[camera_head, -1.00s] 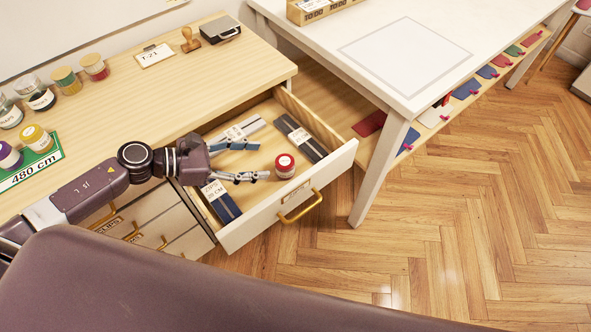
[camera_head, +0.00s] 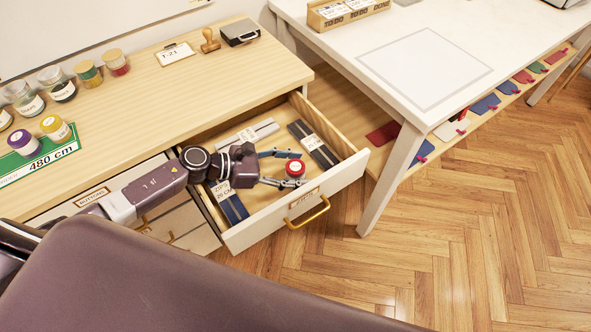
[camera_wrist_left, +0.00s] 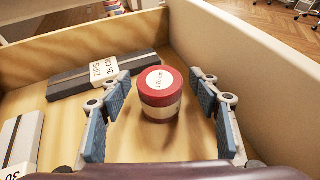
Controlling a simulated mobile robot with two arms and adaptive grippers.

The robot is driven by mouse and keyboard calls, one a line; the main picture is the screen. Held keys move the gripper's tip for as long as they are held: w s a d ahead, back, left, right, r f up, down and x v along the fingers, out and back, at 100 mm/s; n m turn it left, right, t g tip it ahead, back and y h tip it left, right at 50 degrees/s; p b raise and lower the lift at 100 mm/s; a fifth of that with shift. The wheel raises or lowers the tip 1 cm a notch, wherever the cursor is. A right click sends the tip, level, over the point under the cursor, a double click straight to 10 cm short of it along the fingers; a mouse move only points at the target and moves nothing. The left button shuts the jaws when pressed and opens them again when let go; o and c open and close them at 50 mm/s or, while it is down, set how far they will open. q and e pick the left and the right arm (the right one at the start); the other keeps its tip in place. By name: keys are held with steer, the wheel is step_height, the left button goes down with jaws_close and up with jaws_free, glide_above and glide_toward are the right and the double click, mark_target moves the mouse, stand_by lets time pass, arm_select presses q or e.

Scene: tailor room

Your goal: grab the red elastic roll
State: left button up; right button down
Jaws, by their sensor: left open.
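The red elastic roll (camera_head: 295,169) stands upright in the open drawer (camera_head: 258,222), near its front right part. In the left wrist view the roll (camera_wrist_left: 160,98) has a red top with a white label reading 170 cm. My left gripper (camera_head: 284,168) reaches into the drawer from the left, open, with the roll between or just ahead of its fingertips. In the left wrist view the blue-padded fingers (camera_wrist_left: 165,105) stand on either side of the roll, with gaps on both sides. My right gripper is not in view.
Zipper packs lie in the drawer: a dark one (camera_head: 313,146) behind the roll, a grey one (camera_head: 248,134) and a blue one (camera_head: 232,203). Drawer walls rise close around the gripper. Jars (camera_head: 88,73) stand on the wooden counter. A white table (camera_head: 480,30) is at right.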

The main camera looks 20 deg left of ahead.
arm_select(q)
steer(key=c, duration=1.2)
steer(key=shift+c, duration=0.2)
steer(key=shift+r, duration=0.2)
